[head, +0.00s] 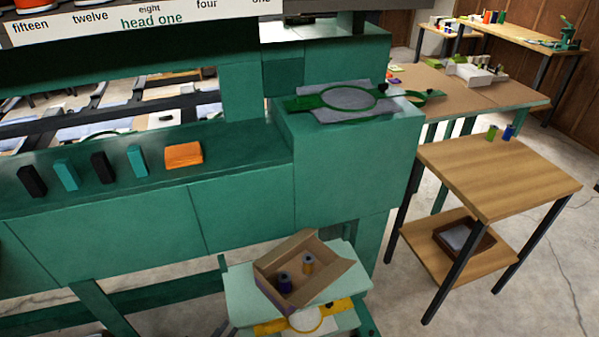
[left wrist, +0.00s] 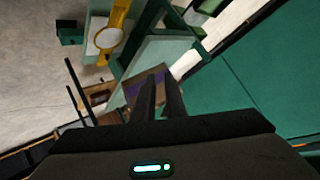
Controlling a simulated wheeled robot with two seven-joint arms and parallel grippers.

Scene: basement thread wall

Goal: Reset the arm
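In the left wrist view, the two dark fingers of my left gripper (left wrist: 163,96) point away from the camera, close together with a narrow gap. I see nothing held between them, but whether they count as open or shut is unclear. Beyond the fingers is the open cardboard box (left wrist: 140,83), partly hidden by them. I cannot make out either gripper in the head view. My right gripper shows in neither view.
A green machine body (head: 345,165) fills the middle, with a hoop (head: 349,98) on top. Its ledge carries dark and teal blocks and an orange block (head: 183,154). A yellow hoop (head: 272,325) lies below the box.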

